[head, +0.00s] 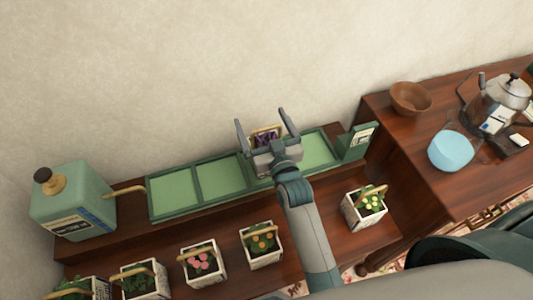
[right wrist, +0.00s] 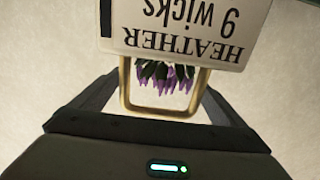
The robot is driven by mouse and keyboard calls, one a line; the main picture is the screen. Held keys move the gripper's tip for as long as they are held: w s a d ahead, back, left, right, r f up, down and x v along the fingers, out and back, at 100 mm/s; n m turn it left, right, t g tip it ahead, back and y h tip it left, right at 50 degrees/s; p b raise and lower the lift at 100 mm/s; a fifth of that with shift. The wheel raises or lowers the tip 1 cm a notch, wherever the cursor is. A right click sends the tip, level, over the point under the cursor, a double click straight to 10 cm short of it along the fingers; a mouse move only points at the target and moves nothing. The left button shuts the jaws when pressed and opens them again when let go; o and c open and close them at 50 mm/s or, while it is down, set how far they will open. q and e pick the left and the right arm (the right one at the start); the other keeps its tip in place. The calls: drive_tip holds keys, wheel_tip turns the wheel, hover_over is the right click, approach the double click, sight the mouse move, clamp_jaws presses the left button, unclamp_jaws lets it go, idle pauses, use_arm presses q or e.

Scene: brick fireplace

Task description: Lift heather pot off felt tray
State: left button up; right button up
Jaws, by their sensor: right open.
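The heather pot (head: 267,134) has purple flowers and a gold handle, and shows between the fingers of my right gripper (head: 263,120). In the right wrist view its white label (right wrist: 185,35) reads "HEATHER 9 wicks" upside down, with the handle (right wrist: 127,85) and purple flowers (right wrist: 165,78) below. My right gripper is open, with a finger to either side of the handle. The green felt tray (head: 222,175) lies along the back of the wooden shelf, split into panels. My gripper hides the pot's base, so I cannot tell its contact with the tray. My left gripper is out of view.
A green can with a spout (head: 75,200) stands left of the tray, and a small green labelled box (head: 357,142) at its right end. Several flower pots, one yellow (head: 368,207), line the front. A wooden bowl (head: 410,98), blue bowl (head: 451,150) and kettle (head: 500,98) stand right.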

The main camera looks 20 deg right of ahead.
drive_tip(key=shift+c, duration=0.2)
drive_tip(key=c, duration=1.5)
drive_tip(key=shift+r, duration=0.1)
drive_tip(key=c, duration=0.4)
drive_tip(key=shift+r, duration=0.1)
drive_tip(key=shift+r+b, duration=0.55)
drive_tip(key=shift+r, duration=1.4)
drive_tip(key=s+d+r+b, duration=0.2)
drive_tip(key=s+d+r, duration=0.2)
drive_tip(key=d+r, duration=0.3)
drive_tip(key=d, duration=0.4)
drive_tip(key=shift+s, duration=0.15)
